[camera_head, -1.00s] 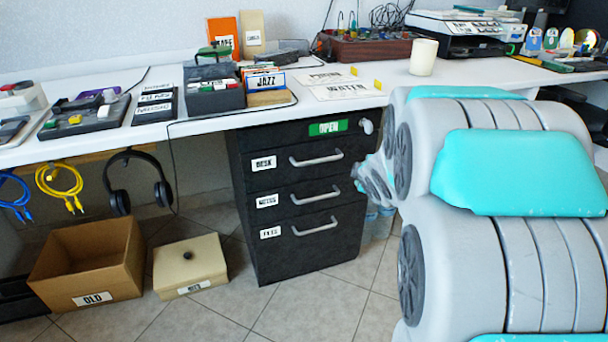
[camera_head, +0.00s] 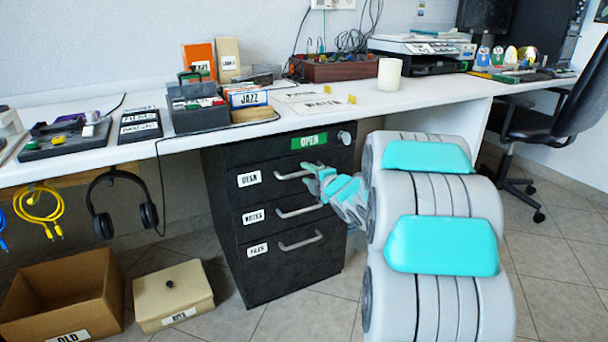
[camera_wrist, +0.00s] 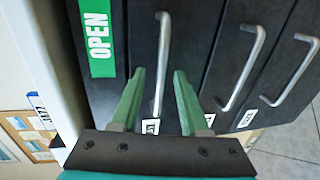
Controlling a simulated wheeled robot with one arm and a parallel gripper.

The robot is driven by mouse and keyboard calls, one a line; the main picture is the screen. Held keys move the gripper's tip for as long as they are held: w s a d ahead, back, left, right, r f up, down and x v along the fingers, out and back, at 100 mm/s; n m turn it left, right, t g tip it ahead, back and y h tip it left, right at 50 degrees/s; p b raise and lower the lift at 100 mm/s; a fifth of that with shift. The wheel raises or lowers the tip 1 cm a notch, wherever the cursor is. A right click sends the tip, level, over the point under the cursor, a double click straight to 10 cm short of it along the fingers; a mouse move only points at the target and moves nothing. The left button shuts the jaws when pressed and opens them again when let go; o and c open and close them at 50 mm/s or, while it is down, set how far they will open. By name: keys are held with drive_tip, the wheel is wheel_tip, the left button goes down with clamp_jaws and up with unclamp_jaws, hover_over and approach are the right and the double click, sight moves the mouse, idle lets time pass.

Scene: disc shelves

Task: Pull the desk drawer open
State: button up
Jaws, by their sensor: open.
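The black desk drawer unit (camera_head: 275,220) stands under the white desk. Its top drawer, labelled DESK (camera_head: 249,179), is closed and has a silver bar handle (camera_head: 293,175). A green OPEN sign (camera_head: 309,141) is above it. My gripper (camera_head: 314,179) is in front of the unit, near the right end of the top handle. In the wrist view my gripper (camera_wrist: 158,80) has its two green fingers apart, with the lower part of the top handle (camera_wrist: 161,60) appearing between them. I cannot tell whether the fingers touch the drawer front.
Two lower drawers, with handles (camera_head: 299,211) and (camera_head: 300,241), are closed. An open cardboard box (camera_head: 60,285) and a lidded beige box (camera_head: 172,295) stand on the floor to the left. A black office chair (camera_head: 540,125) is at the right. Tiled floor before the unit is clear.

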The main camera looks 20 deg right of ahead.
drive_tip(key=shift+x, duration=1.25)
drive_tip(key=shift+f, duration=0.1)
clamp_jaws()
idle(0.5)
